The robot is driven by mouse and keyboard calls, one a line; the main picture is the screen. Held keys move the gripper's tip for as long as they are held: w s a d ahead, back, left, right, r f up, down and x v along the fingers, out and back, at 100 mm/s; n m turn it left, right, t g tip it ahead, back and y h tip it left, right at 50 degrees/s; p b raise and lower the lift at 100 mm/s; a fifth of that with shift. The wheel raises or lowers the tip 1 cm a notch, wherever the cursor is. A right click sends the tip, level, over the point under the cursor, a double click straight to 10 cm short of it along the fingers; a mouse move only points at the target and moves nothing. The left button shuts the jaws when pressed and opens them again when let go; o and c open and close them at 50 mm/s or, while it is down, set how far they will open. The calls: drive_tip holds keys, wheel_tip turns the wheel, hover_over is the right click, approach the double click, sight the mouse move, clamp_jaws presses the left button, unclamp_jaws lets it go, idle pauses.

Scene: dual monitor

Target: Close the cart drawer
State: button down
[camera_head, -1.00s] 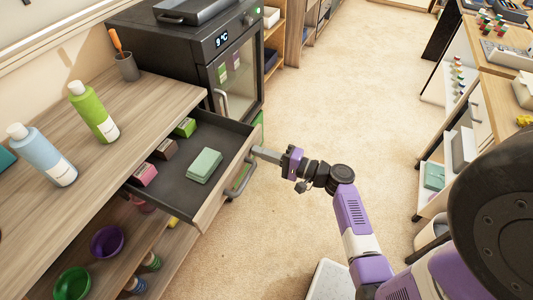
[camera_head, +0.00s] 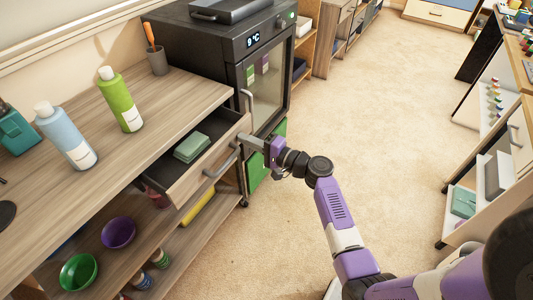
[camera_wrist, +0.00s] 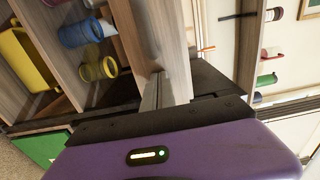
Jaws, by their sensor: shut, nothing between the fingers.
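The cart drawer (camera_head: 207,178) is partly open, with its wooden front pulled out from under the cart top (camera_head: 182,95). A grey bar handle (camera_head: 221,164) is on its front. A pale green stack (camera_head: 191,147) lies in the dark tray; the back of the tray is hidden under the top. My gripper (camera_head: 246,139) is shut and empty, with its fingertips at the far upper corner of the drawer front. In the wrist view the fingers (camera_wrist: 152,92) reach to the wooden panel; I cannot tell for certain whether they touch it.
A black fridge cabinet (camera_head: 220,45) stands just beyond the drawer. Green and blue bottles (camera_head: 119,99) stand on the cart top. Purple and green bowls (camera_head: 118,232) sit on the shelf below. The floor (camera_head: 365,110) to the right is clear.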

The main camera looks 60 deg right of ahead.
sight(219, 133)
drive_tip(key=w+b, duration=0.2)
drive_tip(key=w, duration=0.3)
drive_tip(key=w+b, duration=0.1)
drive_tip(key=w, duration=0.4)
drive_tip(key=shift+w+a+f+b, duration=0.1)
drive_tip(key=shift+w+a+b, duration=0.1)
drive_tip(key=shift+b, duration=0.2)
drive_tip(key=shift+w, duration=0.45)
drive_tip(key=shift+w+r, duration=0.2)
drive_tip(key=shift+r, duration=0.05)
drive_tip(key=shift+a, duration=0.15)
